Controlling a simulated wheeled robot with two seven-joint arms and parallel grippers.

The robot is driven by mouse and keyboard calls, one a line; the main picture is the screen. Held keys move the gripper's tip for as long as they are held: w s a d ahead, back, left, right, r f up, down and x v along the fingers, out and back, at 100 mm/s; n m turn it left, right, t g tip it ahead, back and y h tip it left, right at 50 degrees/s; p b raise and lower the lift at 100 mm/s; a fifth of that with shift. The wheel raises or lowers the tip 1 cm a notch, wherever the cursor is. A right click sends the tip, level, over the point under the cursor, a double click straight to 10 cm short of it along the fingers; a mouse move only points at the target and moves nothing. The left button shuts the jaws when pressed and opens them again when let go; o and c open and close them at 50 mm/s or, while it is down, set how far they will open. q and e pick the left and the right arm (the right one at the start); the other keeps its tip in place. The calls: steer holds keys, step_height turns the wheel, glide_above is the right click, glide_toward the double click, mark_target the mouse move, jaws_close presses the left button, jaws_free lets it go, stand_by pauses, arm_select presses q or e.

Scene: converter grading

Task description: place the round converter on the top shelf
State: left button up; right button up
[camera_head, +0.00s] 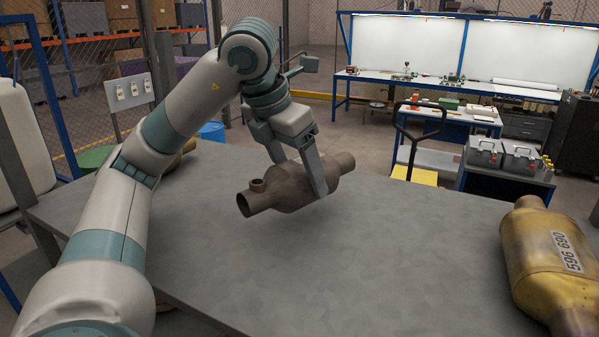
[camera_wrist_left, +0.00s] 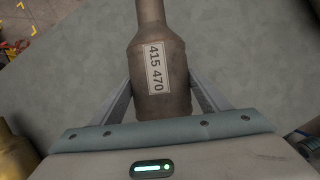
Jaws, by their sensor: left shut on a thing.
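A brown, rusty round converter (camera_head: 290,187) with a pipe stub at each end is held in my left gripper (camera_head: 318,178), above the grey table (camera_head: 390,255). One finger shows across its near side in the head view. In the left wrist view the converter (camera_wrist_left: 162,70) lies between the two fingers of the left gripper (camera_wrist_left: 163,100), with a white label reading 415 470. It looks lifted clear of the table. My right gripper is not in view. I cannot make out the top shelf for certain.
A golden converter (camera_head: 548,255) labelled 596 690 lies at the table's right edge. Another brownish piece (camera_head: 188,147) is partly hidden behind my left arm. The middle of the table is clear. A workbench (camera_head: 450,88) and a cart with grey cases (camera_head: 500,153) stand beyond.

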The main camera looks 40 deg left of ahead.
arm_select(q)
steer(key=shift+f, duration=1)
steer(key=shift+f+p, duration=0.45)
steer(key=shift+f, duration=0.45)
steer(key=o, duration=1.7)
steer(key=shift+f, duration=0.2)
steer(key=shift+c, duration=0.2)
steer(key=o, duration=0.4)
steer(key=shift+o, duration=0.2)
steer(key=shift+s+d+r, duration=0.1)
steer(key=shift+r, duration=0.1)
